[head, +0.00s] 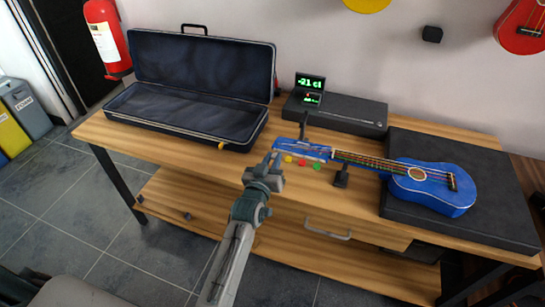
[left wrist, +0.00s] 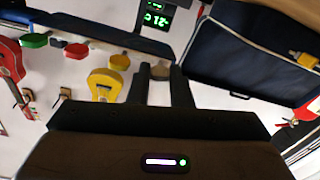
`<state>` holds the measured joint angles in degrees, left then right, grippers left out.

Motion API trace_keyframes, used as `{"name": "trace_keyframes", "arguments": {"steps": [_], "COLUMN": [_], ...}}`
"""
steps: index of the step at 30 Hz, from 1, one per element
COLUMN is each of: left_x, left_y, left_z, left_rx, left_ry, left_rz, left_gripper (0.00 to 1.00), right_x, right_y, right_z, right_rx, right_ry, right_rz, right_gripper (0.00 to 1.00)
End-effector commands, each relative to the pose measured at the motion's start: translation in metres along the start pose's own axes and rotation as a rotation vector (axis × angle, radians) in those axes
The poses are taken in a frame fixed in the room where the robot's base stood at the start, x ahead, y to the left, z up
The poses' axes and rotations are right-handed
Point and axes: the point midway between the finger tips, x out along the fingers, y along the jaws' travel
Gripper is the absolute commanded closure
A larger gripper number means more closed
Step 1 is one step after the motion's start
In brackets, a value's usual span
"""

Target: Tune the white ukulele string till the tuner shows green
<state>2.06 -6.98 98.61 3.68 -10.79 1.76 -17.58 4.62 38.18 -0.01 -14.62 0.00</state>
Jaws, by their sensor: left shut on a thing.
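Yellow (head: 288,159), red (head: 302,162) and green (head: 316,165) pegs show along the headstock's near side. My left gripper (head: 274,160) is at the headstock's end, beyond the yellow peg. In the left wrist view, its fingers are shut on a shaded, greyish-brown peg (left wrist: 160,72), presumably the white string's; its true colour is unclear. The tuner (head: 310,82) shows about -21 in green digits. My right gripper is out of view.
An open dark case (head: 190,90) stands on the wooden table (head: 225,165) at the left. A black flat box (head: 345,112) lies behind the headstock. A dark stand (head: 342,178) is by the neck, and a black pad (head: 465,225) lies under the body.

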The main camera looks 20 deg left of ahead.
Motion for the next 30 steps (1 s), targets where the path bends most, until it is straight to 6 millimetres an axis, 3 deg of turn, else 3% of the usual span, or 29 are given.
{"name": "trace_keyframes", "arguments": {"steps": [15, 30], "left_x": [0.000, 0.000], "left_y": [0.000, -0.001], "left_z": [-0.002, 0.001], "left_rx": [-0.489, -0.880], "left_ry": [-0.002, -0.002], "left_rz": [-0.001, -0.001], "left_gripper": [1.00, 1.00], "right_x": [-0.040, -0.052], "right_y": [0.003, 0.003], "right_z": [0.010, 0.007], "right_rx": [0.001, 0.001], "right_ry": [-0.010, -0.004], "right_rz": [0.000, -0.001], "right_gripper": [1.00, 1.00]}}
